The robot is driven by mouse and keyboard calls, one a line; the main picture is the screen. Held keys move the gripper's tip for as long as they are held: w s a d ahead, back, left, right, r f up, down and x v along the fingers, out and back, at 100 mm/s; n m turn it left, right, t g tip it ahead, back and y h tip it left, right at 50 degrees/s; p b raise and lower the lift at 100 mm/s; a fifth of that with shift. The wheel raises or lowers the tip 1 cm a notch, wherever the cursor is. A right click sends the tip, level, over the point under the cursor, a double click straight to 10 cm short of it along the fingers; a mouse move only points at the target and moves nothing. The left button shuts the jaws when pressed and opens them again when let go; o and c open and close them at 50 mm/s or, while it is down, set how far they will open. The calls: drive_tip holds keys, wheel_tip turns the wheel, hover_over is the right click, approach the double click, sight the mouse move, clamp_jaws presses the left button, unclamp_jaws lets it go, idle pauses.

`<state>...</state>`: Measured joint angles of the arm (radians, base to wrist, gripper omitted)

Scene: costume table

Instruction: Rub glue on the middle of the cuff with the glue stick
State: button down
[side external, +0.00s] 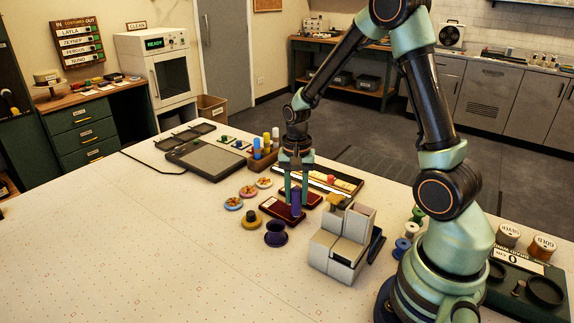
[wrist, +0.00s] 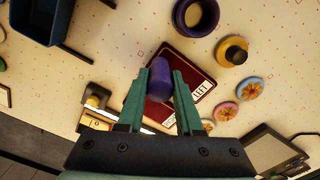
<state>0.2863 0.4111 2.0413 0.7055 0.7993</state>
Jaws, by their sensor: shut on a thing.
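My gripper (side external: 296,190) points down over the table and is shut on a purple cylinder (side external: 296,206), which looks like the glue stick. In the wrist view the cylinder (wrist: 160,82) is between the fingertips (wrist: 162,84). It stands about upright over a dark red plate (side external: 272,208); I cannot tell whether it touches it. In the wrist view the plate (wrist: 202,62) carries a label ending in "LEFT". A flared purple piece (side external: 276,234) stands in front of the plate and shows as a ring (wrist: 196,16) in the wrist view. I cannot tell surely which thing is the cuff.
A grey-white block device (side external: 340,245) stands close on the right. The front-left table is clear.

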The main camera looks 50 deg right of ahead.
drive_tip(key=shift+w, duration=0.8)
drive_tip(key=shift+w+f, duration=0.3)
drive_tip(key=shift+w, duration=0.45)
drive_tip(key=shift+w+d, duration=0.2)
drive_tip(key=shift+w, duration=1.7)
drive_tip(key=shift+s+a+r, duration=0.1)
drive_tip(key=shift+s, duration=1.55)
drive_tip(key=shift+s+a, duration=0.1)
drive_tip(key=shift+s, duration=1.55)
drive_tip(key=shift+s+r, duration=0.1)
drive_tip(key=shift+s, duration=0.1)
drive_tip(key=shift+r, duration=3.9)
drive_tip(key=shift+f, duration=0.15)
